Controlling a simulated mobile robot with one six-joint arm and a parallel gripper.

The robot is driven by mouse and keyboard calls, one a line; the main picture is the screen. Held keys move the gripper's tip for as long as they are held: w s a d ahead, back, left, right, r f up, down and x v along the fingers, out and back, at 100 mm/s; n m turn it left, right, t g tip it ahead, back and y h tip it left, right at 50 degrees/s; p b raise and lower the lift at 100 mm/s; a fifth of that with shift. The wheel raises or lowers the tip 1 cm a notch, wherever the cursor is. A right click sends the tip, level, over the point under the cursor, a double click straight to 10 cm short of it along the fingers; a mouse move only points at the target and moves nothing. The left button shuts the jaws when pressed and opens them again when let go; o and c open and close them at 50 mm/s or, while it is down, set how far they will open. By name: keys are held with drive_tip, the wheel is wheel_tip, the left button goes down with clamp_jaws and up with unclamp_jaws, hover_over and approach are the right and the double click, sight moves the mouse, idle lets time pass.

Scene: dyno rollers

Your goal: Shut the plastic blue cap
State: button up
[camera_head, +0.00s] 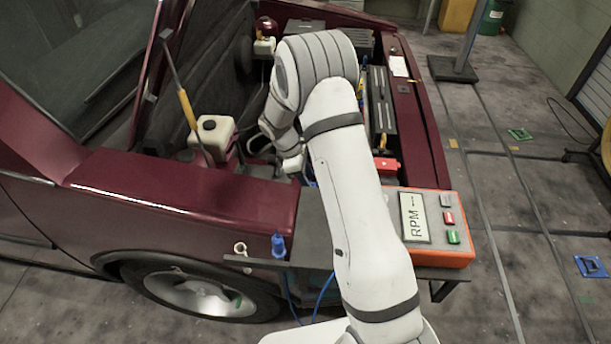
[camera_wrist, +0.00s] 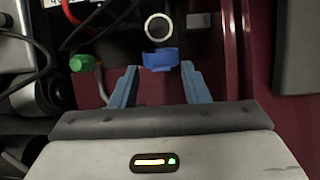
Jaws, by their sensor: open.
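The blue cap (camera_wrist: 161,60) shows in the wrist view, standing open just below a round white-rimmed opening (camera_wrist: 158,29). My gripper (camera_wrist: 159,68) is open, with its two blue fingers apart on the left and right of the cap. The cap lies in line with the gap, near the fingertips; I cannot tell whether either finger touches it. Nothing is held. In the head view my arm covers the fingers, and I cannot make out the cap.
A green knob (camera_wrist: 82,63) and dark hoses lie left of the cap. The maroon car body (camera_head: 190,192) surrounds the engine bay. A white reservoir (camera_head: 213,135) stands left of my arm. An orange RPM box (camera_head: 440,250) sits at the front right.

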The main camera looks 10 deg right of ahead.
drive_tip(key=shift+f, duration=0.25)
drive_tip(key=shift+c, duration=0.2)
clamp_jaws()
drive_tip(key=shift+r, duration=0.1)
drive_tip(key=shift+d, duration=0.1)
